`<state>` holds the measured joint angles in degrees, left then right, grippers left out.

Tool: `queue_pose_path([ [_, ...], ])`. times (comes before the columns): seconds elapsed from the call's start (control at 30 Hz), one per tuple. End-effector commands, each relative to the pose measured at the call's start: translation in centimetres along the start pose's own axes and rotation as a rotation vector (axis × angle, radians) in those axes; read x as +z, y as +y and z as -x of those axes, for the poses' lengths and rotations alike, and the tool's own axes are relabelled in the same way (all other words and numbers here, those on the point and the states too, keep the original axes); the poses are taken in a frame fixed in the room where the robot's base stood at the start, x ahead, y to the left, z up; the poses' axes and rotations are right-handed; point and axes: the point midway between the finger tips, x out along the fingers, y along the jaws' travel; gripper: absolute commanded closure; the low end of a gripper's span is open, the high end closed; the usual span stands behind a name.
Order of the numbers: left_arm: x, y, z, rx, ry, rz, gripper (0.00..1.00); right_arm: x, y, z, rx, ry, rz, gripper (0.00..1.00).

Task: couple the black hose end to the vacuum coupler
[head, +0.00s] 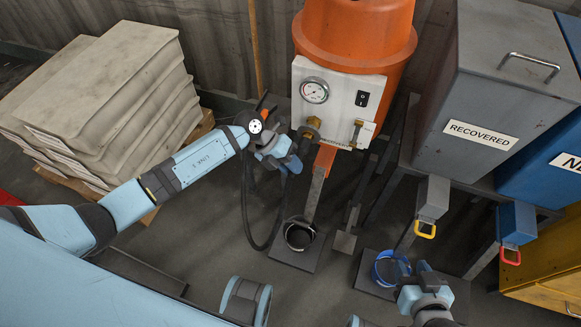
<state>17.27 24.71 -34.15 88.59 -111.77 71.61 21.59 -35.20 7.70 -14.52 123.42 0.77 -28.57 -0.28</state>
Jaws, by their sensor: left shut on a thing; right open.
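The orange vacuum unit (352,38) stands at the back with a white panel (341,98) on its front. A brass fitting (311,129) at the panel's lower left looks like the vacuum coupler. My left gripper (289,154) is shut just left of and below this fitting. The black hose (247,215) hangs in a loop below that gripper. The held hose end is mostly hidden by the fingers, and I cannot tell whether it touches the fitting. My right gripper (412,272) is open at the lower right, beside a blue round container, away from the hose.
A dark bucket (299,236) stands on a floor plate below the unit. The blue container (386,270) stands on another plate. A grey RECOVERED bin (497,95) and a blue bin (548,165) fill the right. Stacked pale sacks (110,90) lie at the left.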

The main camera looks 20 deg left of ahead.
Motion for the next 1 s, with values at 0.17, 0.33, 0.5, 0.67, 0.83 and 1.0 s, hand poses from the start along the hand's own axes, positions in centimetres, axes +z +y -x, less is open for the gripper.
queue_pose_path([
  [0.17,0.5,0.0,0.0,0.000,-0.001,-0.001,1.00,0.1,0.0,-0.1,0.000,0.000,0.000,0.57],
  [0.33,0.9,-0.1,0.0,0.000,-0.001,-0.002,1.00,0.2,0.0,-0.2,0.000,0.000,0.000,0.57],
  [0.5,1.3,0.0,0.0,-0.001,0.000,-0.001,1.00,0.3,0.0,-0.2,0.000,0.000,0.000,0.57],
  [0.67,1.5,0.0,0.0,-0.001,-0.001,0.000,1.00,0.4,0.0,-0.2,0.000,0.001,0.000,0.57],
  [0.83,1.6,-0.1,0.1,-0.001,-0.003,-0.001,1.00,0.3,0.0,-0.2,0.000,0.001,0.000,0.57],
  [1.0,1.6,-0.1,0.2,-0.001,-0.005,-0.001,1.00,0.2,0.0,-0.1,0.000,0.001,0.000,0.57],
])
